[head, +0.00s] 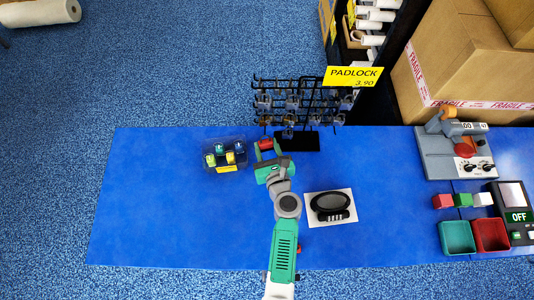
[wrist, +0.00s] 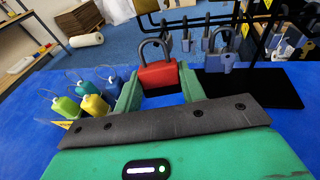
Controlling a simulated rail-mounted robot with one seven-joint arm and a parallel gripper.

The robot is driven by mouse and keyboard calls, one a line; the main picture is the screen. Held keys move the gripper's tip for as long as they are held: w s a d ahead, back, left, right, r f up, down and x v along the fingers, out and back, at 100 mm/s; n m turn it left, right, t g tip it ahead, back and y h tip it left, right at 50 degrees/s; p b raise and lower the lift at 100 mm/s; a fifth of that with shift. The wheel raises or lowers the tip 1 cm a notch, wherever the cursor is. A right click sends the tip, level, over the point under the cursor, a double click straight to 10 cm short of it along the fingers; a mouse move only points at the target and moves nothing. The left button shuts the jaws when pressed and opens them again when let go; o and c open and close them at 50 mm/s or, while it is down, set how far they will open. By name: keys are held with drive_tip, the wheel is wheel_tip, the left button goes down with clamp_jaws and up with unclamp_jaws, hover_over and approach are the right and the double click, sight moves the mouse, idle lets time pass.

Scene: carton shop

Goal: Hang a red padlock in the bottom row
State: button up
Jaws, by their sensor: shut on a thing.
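A red padlock (wrist: 159,76) with a grey shackle pointing up is held between the two green fingers of my gripper (wrist: 158,92) in the wrist view. In the head view the red padlock (head: 266,144) shows at the tip of my gripper (head: 266,156), just left of the rack's base. The black wire rack (head: 300,103) stands at the back edge of the blue table under a yellow PADLOCK sign (head: 352,76). Grey-blue padlocks hang on its hooks; one hanging low (wrist: 220,60) is right of the red padlock in the wrist view. Which bottom hooks are free is unclear.
A clear tray (head: 224,155) of small blue, green and yellow padlocks sits left of my gripper. A black oval item on a white card (head: 330,206) lies to the right. The rack's black base (head: 297,141) is close by. The table's left part is clear.

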drive_tip(key=shift+w+f+b, duration=0.1)
drive_tip(key=shift+w+b, duration=0.3)
drive_tip(key=shift+w, duration=0.6)
drive_tip(key=shift+w+f+b, duration=0.25)
drive_tip(key=shift+w+b, duration=0.15)
drive_tip(key=shift+w, duration=0.15)
drive_tip(key=o, duration=1)
drive_tip(key=shift+c, duration=0.2)
drive_tip(key=p+v, duration=0.2)
drive_tip(key=v, duration=0.6)
drive_tip(key=shift+f, duration=0.1)
drive_tip(key=shift+w, duration=0.1)
